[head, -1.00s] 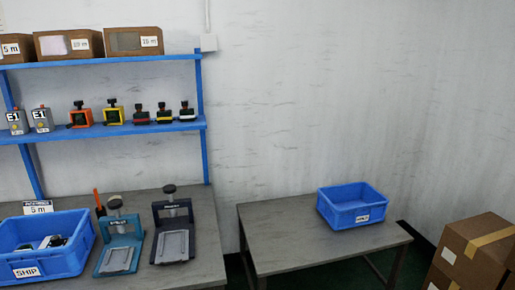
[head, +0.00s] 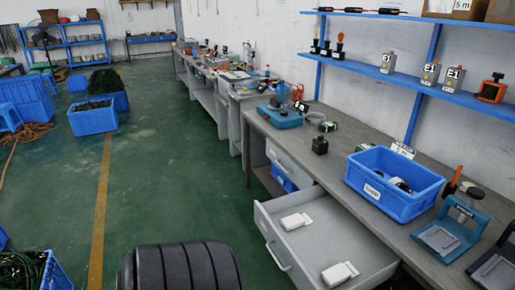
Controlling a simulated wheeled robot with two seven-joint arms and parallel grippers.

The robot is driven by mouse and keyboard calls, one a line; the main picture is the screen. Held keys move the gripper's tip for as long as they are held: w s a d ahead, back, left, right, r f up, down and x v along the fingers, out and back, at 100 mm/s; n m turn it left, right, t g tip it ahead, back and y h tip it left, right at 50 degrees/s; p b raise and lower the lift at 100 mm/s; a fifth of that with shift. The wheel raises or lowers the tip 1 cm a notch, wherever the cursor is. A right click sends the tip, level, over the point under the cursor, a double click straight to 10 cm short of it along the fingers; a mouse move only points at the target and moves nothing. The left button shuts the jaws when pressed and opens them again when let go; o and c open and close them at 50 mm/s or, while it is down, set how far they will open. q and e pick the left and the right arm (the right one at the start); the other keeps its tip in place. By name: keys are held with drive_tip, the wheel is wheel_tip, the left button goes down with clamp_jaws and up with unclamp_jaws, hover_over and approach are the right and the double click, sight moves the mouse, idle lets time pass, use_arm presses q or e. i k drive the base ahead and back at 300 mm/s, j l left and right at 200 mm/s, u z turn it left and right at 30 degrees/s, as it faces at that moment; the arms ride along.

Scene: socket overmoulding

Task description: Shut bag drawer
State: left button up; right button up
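A grey drawer (head: 275,240) stands pulled far out from under the grey workbench (head: 345,137), in the lower middle of the head view. Its front panel with a pale bar handle (head: 277,258) faces left, toward the open floor. Two white packets, a farther one (head: 295,221) and a nearer one (head: 339,273), lie flat inside it with bare space between them. The drawer's near right corner runs toward the bottom edge of the picture. Neither of my grippers is in view.
Farther along the bench, another drawer front (head: 283,158) shows above a blue panel (head: 283,181). A blue SHIP bin (head: 393,184) and a teal press (head: 451,231) stand on the bench.

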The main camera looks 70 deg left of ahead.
sight(335, 236)
drive_tip(key=u, duration=1.75)
